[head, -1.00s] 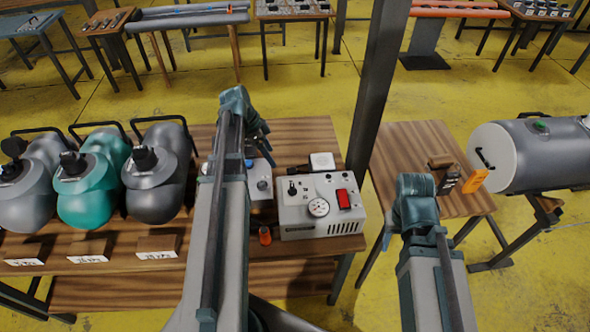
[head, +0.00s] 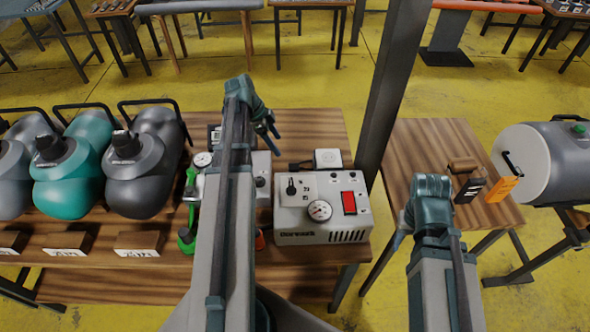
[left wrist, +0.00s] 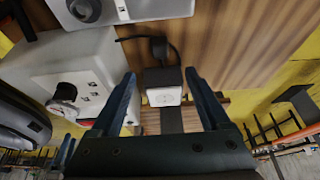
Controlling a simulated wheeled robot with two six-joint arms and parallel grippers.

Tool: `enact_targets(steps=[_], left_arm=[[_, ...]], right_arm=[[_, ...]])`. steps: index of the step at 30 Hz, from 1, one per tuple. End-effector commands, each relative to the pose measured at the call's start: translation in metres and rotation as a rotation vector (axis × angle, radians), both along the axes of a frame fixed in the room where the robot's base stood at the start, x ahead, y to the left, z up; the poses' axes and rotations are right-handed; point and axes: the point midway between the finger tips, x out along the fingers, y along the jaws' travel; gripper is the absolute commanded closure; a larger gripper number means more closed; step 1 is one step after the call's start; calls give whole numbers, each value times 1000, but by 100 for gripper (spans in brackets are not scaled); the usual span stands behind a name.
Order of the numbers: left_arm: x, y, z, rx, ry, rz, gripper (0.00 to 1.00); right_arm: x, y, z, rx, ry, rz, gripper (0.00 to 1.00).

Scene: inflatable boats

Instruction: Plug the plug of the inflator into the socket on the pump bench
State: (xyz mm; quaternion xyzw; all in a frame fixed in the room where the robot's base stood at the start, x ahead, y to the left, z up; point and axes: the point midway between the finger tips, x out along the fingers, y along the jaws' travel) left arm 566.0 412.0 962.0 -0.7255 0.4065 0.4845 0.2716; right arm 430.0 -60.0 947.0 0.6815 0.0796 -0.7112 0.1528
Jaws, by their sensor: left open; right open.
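The grey box with a gauge and red switch (head: 322,212), apparently the inflator, stands on the wooden pump bench (head: 320,125). Behind it is a small white block (head: 327,158), seemingly the socket. A dark plug-like piece with a cable (head: 298,165) lies just left of it. In the left wrist view the white block (left wrist: 163,96) appears between my fingers, with the black plug-like piece (left wrist: 158,47) and its cable beyond. My left gripper (head: 271,129) is open and empty above the bench. My right gripper (head: 432,190) is right of the bench; its fingers are largely hidden.
Several tanks (head: 140,175) stand at the bench's left. A green hand pump (head: 188,205) and a second grey box (head: 262,177) are partly behind my left arm. A dark post (head: 392,90) rises between the bench and a side table (head: 440,140). A grey cylinder (head: 550,160) is far right.

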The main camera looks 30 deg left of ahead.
Motion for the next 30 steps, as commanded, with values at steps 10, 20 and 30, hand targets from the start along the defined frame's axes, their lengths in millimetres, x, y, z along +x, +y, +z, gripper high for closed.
enact_targets(steps=[10, 20, 30], left_arm=[[1, -1, -6, 0, 0, 1, 20], [8, -14, -46, 0, 0, -1, 20], [17, -28, -81, 0, 0, 0, 20]], right_arm=[[0, 0, -6, 0, 0, 0, 50], [0, 0, -46, 0, 0, 0, 50], [0, 0, -81, 0, 0, 0, 50]])
